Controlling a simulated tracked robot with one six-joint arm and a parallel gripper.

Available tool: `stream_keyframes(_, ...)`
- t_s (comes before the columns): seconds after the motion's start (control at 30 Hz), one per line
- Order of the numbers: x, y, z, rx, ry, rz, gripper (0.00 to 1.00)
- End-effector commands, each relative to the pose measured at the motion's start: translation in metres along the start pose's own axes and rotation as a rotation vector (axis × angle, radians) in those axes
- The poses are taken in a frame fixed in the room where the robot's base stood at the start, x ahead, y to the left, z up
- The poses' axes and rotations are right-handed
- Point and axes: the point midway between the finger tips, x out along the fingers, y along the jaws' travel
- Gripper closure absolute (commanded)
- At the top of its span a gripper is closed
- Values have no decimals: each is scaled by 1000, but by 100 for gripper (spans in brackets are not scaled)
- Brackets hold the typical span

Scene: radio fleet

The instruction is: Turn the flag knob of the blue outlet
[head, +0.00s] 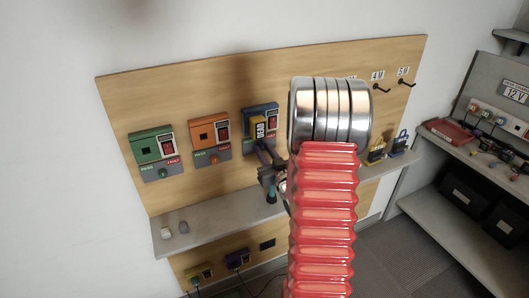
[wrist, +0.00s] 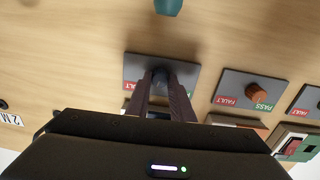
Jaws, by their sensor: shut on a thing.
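In the wrist view, which shows the board upside down, the dark blue flag knob (wrist: 160,74) is on a grey plate (wrist: 140,63) between my two fingers. My gripper is shut on it. A red FAULT label shows left of the knob. The knob's exact angle is hard to tell.
The orange outlet (head: 209,130) and green outlet (head: 151,141) are to the left. A teal object (head: 271,194) stands on the grey shelf (head: 220,222) below my gripper. Yellow and blue padlock-like items are at the right of the board. My red arm covers the board's middle right.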

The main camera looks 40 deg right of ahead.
Motion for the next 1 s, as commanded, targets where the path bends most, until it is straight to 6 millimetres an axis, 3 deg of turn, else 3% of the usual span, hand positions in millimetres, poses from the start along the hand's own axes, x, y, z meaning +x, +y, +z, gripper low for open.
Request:
stream_keyframes(0.5, 0, 1, 0, 416, -18, -5, 100)
stream_keyframes(1.0, 0, 2, 0, 547, -24, -4, 100)
